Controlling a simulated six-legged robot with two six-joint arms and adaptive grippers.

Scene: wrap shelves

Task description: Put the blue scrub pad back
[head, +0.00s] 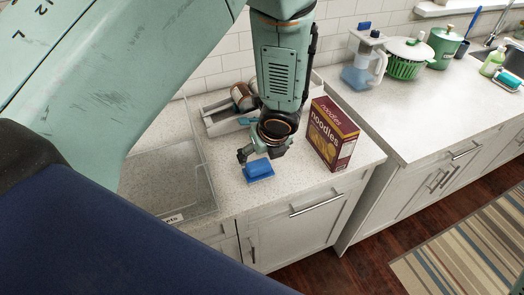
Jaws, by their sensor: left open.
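The blue scrub pad (260,171) lies on the light speckled counter, near its front edge and left of the noodle box. My left gripper (258,155) points down just behind and above the pad, with its jaws open. The gripper overlaps the pad's far edge in the picture, and I cannot tell whether they touch. My right gripper is not in view.
A clear bin (197,207) with a label stands left of the pad. A noodle box (333,134) stands close on the right. A tray (217,124) with cans is behind. Farther right are a pitcher (364,68), a green colander (405,68) and the sink.

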